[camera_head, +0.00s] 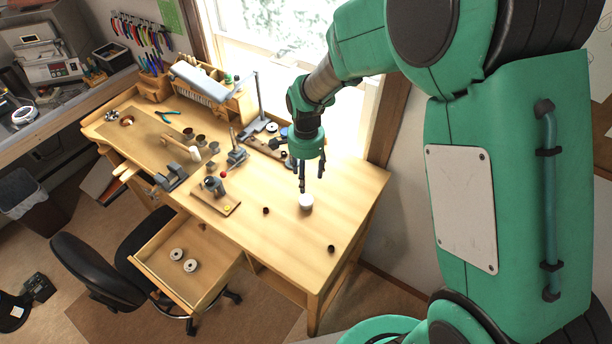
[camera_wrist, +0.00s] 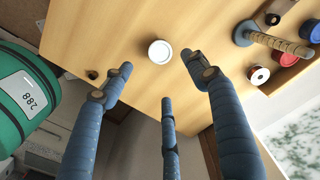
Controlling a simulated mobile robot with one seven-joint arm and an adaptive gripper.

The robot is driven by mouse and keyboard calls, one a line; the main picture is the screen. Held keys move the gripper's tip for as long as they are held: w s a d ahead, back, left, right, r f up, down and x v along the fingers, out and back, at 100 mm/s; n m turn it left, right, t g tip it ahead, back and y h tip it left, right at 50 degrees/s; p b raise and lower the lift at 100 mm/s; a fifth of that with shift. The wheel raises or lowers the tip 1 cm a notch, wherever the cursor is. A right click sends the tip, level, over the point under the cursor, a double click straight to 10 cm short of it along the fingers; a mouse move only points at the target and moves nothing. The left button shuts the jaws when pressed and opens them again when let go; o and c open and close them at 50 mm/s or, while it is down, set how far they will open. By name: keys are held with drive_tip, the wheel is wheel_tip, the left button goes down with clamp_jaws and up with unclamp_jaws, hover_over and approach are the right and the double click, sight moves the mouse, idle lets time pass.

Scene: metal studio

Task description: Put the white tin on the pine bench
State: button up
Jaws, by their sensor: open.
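The white tin (camera_head: 306,201) is a small round white pot standing on the pine bench (camera_head: 291,260), toward its right end. In the wrist view the white tin (camera_wrist: 160,51) shows its round top on the bare wood of the bench (camera_wrist: 110,30). My gripper (camera_head: 311,183) is just above the tin in the head view, pointing down. In the wrist view my gripper (camera_wrist: 160,82) has its fingers spread apart, with nothing between them. The tin lies beyond the fingertips, and I see no contact.
Small dark round pieces (camera_head: 331,248) and (camera_head: 266,210) lie on the bench near the tin. A wooden board with a vise (camera_head: 214,188) and a lamp (camera_head: 257,100) stand to the left. An open drawer (camera_head: 187,262) juts from the front. The bench's right end is mostly clear.

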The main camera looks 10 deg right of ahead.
idle(0.4)
drive_tip(key=s+d+r+n+t, duration=0.1)
drive_tip(key=s+d+r+n, duration=0.1)
drive_tip(key=s+r, duration=0.5)
drive_tip(key=s+d+r+n+t, duration=0.2)
drive_tip(key=s+r+n, duration=0.1)
drive_tip(key=r, duration=0.9)
drive_tip(key=s+d+r+n+t, duration=0.1)
drive_tip(key=s+d+r+n, duration=0.1)
drive_tip(key=s, duration=0.6)
drive_tip(key=s+d+r+n+t, duration=0.1)
drive_tip(key=s+d+r+n, duration=0.1)
drive_tip(key=s+r+n, duration=0.2)
drive_tip(key=s+r, duration=0.3)
drive_tip(key=s, duration=0.2)
drive_tip(key=shift+r+t, duration=0.2)
drive_tip(key=shift+t, duration=0.1)
drive_tip(key=shift+s+f, duration=0.1)
wheel_tip(320, 180, down, 9)
drive_tip(key=b, duration=0.9)
drive_tip(key=shift+f, duration=0.1)
